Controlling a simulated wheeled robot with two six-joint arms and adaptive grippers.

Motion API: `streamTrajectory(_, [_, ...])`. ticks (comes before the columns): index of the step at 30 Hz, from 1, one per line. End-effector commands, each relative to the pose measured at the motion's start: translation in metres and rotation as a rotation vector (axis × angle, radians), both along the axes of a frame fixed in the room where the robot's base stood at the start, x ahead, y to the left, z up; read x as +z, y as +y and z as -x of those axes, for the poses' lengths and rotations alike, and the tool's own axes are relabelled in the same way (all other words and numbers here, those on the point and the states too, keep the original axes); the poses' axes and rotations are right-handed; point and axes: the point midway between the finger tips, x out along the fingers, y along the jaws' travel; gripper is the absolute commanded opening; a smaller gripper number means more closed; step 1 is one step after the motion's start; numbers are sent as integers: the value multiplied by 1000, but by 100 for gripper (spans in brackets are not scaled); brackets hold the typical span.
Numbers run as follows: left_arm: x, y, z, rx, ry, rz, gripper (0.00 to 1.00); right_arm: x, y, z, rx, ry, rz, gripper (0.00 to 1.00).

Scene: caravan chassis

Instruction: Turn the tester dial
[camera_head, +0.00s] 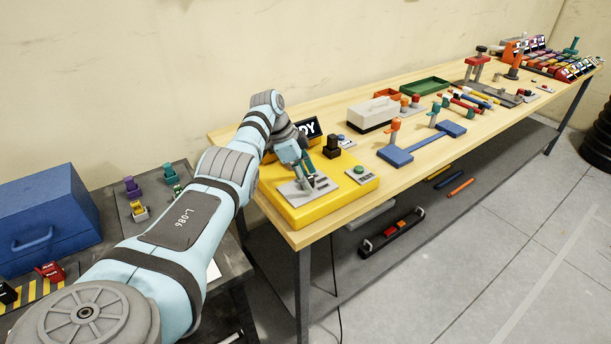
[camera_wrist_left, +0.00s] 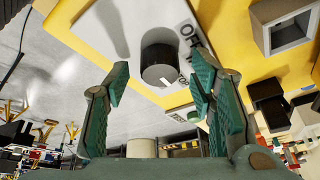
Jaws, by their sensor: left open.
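The yellow tester box (camera_head: 300,210) sits at the near left end of the wooden workbench. Its grey plate (camera_head: 325,184) lies under my left gripper (camera_head: 304,174). In the left wrist view the dial (camera_wrist_left: 158,67) is a short dark cylinder with a white mark, standing on a pale plate (camera_wrist_left: 120,28) with partly cut-off lettering. My left gripper (camera_wrist_left: 160,80) is open, its green fingers on either side of the dial in the picture. I see no contact between fingers and dial. In the head view the gripper hides the dial. My right gripper is not in view.
A dark display (camera_head: 308,127), a black block (camera_head: 331,147) and a green button (camera_head: 359,169) sit by or on the tester. Blue stands (camera_head: 396,155) and a white box (camera_head: 372,115) are farther right. A blue toolbox (camera_head: 45,220) is at left.

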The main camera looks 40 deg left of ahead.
Motion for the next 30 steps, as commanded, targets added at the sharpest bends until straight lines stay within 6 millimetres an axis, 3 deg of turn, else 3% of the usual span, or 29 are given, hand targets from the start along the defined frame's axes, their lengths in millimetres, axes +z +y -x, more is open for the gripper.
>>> streamTrajectory(5, [11, 4, 2, 2, -3, -1, 50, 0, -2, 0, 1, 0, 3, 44])
streamTrajectory(15, [92, 27, 25, 0, -4, 0, 50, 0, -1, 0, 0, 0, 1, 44])
streamTrajectory(18, [106, 32, 30, 2, -2, 0, 50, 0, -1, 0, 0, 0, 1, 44])
streamTrajectory(30, [111, 33, 32, 0, 1, 0, 50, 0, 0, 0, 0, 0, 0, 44])
